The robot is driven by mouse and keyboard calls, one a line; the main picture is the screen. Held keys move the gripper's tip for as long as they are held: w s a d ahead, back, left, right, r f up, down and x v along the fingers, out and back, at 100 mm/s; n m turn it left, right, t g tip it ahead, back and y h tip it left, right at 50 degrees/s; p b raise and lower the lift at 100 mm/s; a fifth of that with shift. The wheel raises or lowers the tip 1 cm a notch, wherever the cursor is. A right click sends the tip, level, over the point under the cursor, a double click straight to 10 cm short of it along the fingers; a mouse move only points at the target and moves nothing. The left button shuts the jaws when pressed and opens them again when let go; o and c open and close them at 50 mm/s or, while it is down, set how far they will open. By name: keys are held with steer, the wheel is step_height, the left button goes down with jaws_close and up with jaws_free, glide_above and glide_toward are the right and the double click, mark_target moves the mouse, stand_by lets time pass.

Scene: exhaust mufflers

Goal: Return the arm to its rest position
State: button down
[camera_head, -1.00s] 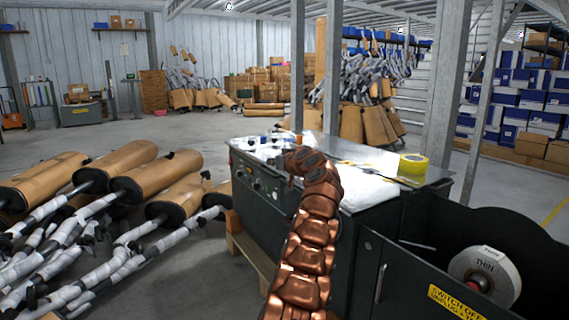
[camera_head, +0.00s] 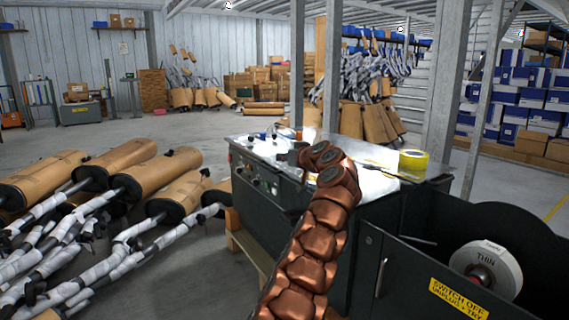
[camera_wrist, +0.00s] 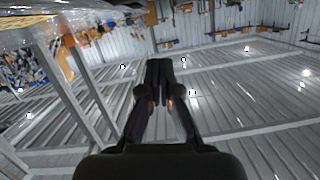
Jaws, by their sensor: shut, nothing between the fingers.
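My copper-coloured arm (camera_head: 315,238) rises from the bottom of the head view, in front of the dark machine bench, and bends at its top. My gripper (camera_wrist: 160,72) shows in the wrist view as two dark fingers closed together, with nothing between them. In that view it points toward the metal roof (camera_wrist: 235,90) and is clear of objects. In the head view the gripper is mostly hidden behind the bend of the arm.
Wrapped mufflers (camera_head: 160,172) lie on the floor at left. A grey post (camera_head: 447,90) stands behind.

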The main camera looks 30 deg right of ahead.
steer(key=shift+s, duration=0.35)
steer(key=shift+r, duration=0.1)
steer(key=shift+a, duration=0.1)
